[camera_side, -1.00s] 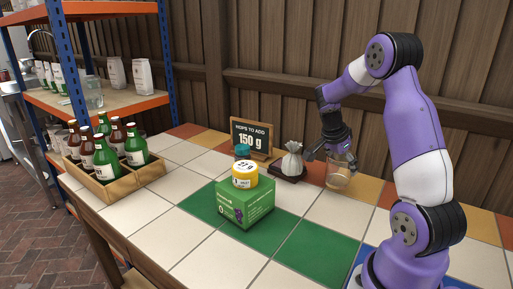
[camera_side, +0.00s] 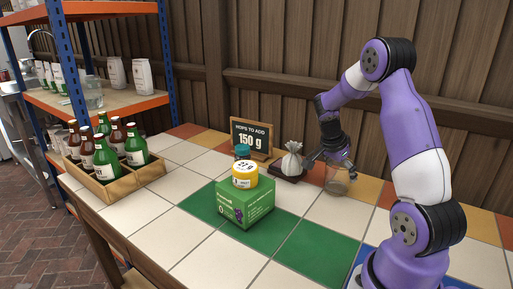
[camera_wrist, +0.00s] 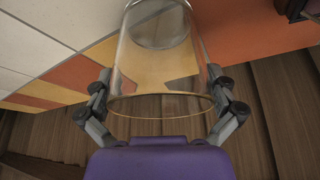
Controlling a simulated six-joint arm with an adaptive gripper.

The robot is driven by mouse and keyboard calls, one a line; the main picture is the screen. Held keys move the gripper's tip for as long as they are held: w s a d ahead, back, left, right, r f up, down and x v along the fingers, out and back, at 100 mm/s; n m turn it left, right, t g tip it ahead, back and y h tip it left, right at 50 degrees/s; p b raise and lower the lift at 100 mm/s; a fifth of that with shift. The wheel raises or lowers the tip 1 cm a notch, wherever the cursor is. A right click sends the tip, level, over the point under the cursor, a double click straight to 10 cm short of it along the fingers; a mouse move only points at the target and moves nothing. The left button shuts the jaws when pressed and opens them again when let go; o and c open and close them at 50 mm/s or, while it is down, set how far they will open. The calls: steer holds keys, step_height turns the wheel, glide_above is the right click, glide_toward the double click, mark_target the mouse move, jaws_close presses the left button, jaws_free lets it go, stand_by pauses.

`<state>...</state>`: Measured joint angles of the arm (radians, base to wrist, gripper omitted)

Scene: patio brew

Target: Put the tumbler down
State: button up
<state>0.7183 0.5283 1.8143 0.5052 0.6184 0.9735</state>
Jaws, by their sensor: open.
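The tumbler (camera_side: 337,184) is a clear glass standing upright on the tiles at the back right of the table. In the wrist view the tumbler (camera_wrist: 158,62) fills the middle, its rim close to me and its base on the tiles. My gripper (camera_side: 335,163) is at the tumbler's upper part. In the wrist view the fingers of my gripper (camera_wrist: 162,100) stand open on either side of the glass near its rim. Whether a finger still touches the glass I cannot tell.
A small white sack (camera_side: 292,161) on a dark base stands just left of the tumbler. A bottle crate (camera_side: 103,186) is at the left. The wooden fence (camera_side: 280,70) is close behind.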

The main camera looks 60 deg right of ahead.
steer(key=v, duration=1.2)
steer(key=w+a+r+n+t, duration=0.1)
steer(key=a+r+n+t, duration=0.1)
steer(key=a+n, duration=0.4)
steer(key=w+a+r+n+t, duration=0.1)
steer(key=a+r+n+t, duration=0.15)
steer(key=a+n, duration=0.3)
steer(key=s+a+f+n+t+y, duration=0.1)
steer(key=a+n+y, duration=0.1)
steer(key=a+n, duration=0.4)
steer(key=s+a+n+t+y, duration=0.2)
steer(key=a+n, duration=0.3)
steer(key=a, duration=0.3)
steer(key=shift+s+a+f+n, duration=0.3)
steer(key=shift+a+f+n, duration=0.05)
steer(key=shift+a, duration=0.05)
